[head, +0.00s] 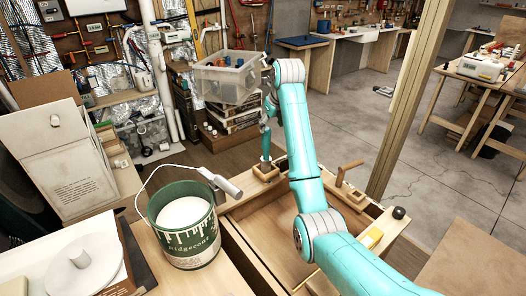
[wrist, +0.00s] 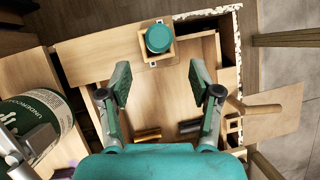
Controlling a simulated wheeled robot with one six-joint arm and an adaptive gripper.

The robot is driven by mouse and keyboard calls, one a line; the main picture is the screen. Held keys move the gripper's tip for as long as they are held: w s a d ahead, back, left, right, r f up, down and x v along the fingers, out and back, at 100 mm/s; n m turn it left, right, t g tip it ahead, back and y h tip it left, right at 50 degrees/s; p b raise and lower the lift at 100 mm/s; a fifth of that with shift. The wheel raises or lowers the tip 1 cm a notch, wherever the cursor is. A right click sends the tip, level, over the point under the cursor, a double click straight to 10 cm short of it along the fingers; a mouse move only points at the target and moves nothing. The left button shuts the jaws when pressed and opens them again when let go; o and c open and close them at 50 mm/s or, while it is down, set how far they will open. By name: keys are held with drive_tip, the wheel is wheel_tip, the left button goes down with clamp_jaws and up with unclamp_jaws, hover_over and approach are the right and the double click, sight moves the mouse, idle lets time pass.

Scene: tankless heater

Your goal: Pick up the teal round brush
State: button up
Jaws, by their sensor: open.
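The teal round brush (wrist: 159,38) shows in the wrist view as a teal round top within a square wooden holder (wrist: 144,55) on the edge of the wooden bench. Its lower part is hidden. In the head view a dark upright piece (head: 266,162), seemingly the brush, stands in the holder (head: 258,175) below my gripper. My gripper (wrist: 161,85) is open and empty, its two fingers apart. In the wrist picture the brush lies beyond the fingertips, between their lines, and no finger touches it.
A second wooden holder (head: 352,193) with a wooden handle (head: 349,168) stands to the right. A green paint can (head: 185,235) with a wire handle stands at left; it also shows in the wrist view (wrist: 42,112). The recessed wooden tray (head: 265,225) has open space.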

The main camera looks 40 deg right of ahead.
sight(266, 137)
drive_tip(key=shift+m+g, duration=0.4)
drive_tip(key=shift+m, duration=0.2)
drive_tip(key=x, duration=0.4)
drive_tip(key=w+x, duration=0.1)
drive_tip(key=x, duration=0.4)
drive_tip(key=shift+w+a+r, duration=0.1)
drive_tip(key=shift+a, duration=0.05)
clamp_jaws()
